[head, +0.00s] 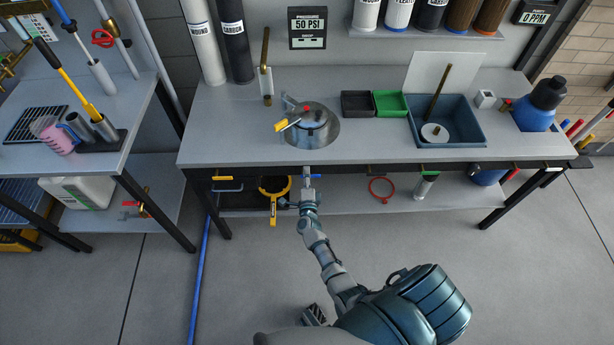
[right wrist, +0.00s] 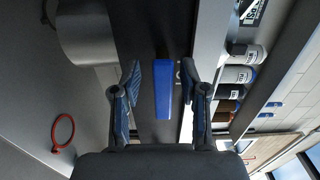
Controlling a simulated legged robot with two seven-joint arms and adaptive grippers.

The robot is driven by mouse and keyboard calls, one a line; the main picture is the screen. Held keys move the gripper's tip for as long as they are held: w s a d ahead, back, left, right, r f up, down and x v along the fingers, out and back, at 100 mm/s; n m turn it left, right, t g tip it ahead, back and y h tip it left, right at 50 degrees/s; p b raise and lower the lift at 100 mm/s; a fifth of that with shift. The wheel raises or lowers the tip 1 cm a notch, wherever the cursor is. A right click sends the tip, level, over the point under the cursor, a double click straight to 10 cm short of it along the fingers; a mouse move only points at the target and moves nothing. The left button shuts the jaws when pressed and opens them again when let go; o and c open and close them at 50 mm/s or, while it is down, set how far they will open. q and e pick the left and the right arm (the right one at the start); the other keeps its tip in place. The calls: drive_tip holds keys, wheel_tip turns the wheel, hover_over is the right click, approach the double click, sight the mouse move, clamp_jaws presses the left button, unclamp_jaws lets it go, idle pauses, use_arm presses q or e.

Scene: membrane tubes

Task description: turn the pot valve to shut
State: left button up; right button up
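A silver pot (head: 312,128) with a red knob on its lid sits in the round recess of the bench, with a yellow handle (head: 281,125) at its left. Below it, at the bench's front edge, is a blue valve handle (head: 316,176); I cannot tell for certain that it is the pot valve. My right gripper (head: 308,186) is at this handle. In the right wrist view, the blue handle (right wrist: 163,92) lies between the two fingers of the open gripper (right wrist: 160,80), with a gap on both sides.
The bench (head: 230,140) also holds black and green trays (head: 389,103) and a blue basin (head: 468,132). A yellow ring-shaped tool (head: 274,200) and a red ring (head: 381,190) are close below.

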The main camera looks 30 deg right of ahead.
drive_tip(key=shift+s, duration=0.2)
drive_tip(key=v, duration=1.1)
drive_tip(key=shift+s+a, duration=0.25)
drive_tip(key=shift+a, duration=0.15)
drive_tip(key=shift+d, duration=0.1)
